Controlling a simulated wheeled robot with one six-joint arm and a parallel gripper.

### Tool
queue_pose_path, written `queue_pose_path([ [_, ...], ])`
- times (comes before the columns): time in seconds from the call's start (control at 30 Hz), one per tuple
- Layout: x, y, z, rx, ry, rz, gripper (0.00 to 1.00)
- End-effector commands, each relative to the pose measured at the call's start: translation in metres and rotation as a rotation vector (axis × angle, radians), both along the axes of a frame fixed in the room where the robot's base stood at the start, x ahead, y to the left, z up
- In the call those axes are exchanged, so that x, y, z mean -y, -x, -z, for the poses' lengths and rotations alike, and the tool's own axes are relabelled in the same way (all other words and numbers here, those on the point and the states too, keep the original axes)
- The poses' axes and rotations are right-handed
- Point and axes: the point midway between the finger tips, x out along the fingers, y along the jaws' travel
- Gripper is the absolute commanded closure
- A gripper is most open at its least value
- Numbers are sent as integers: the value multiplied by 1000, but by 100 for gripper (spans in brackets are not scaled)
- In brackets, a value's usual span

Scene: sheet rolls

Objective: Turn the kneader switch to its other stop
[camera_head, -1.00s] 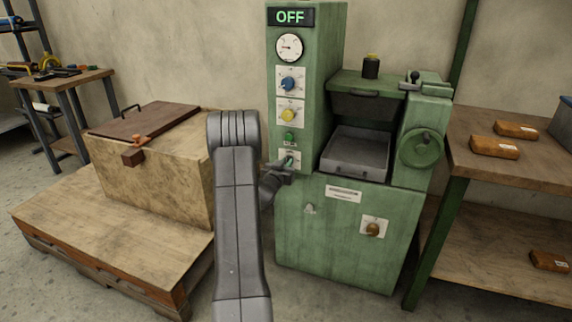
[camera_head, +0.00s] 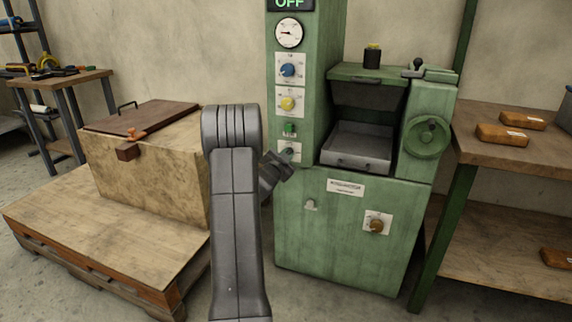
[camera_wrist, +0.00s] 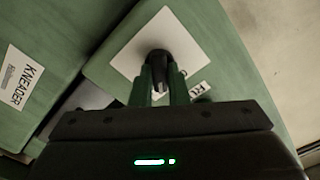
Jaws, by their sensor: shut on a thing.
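The kneader switch is a dark knob (camera_wrist: 158,58) on a white plate (camera_wrist: 185,42) on the green machine (camera_head: 345,225). In the head view its plate (camera_head: 284,146) is low on the upright column, partly covered by my gripper (camera_head: 287,156). In the wrist view my gripper (camera_wrist: 161,82) has its two fingers either side of the knob, shut on it. The fingers hide part of the knob, and I cannot tell which stop it points to. A "KNEADER" label (camera_wrist: 20,78) shows at the left. The display (camera_head: 290,4) reads OFF.
Above the switch are a green button (camera_head: 290,129), a yellow knob (camera_head: 288,104), a blue knob (camera_head: 288,70) and a gauge (camera_head: 289,32). A tray (camera_head: 357,146) sits in the machine. A wooden chest (camera_head: 165,180) stands left, a shelf with packages (camera_head: 502,134) right.

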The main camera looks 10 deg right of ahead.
Motion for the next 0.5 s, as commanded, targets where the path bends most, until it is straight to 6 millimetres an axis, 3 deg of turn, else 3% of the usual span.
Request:
queue_pose_path([
  [0.5,2,1,5,275,-403,0,100],
])
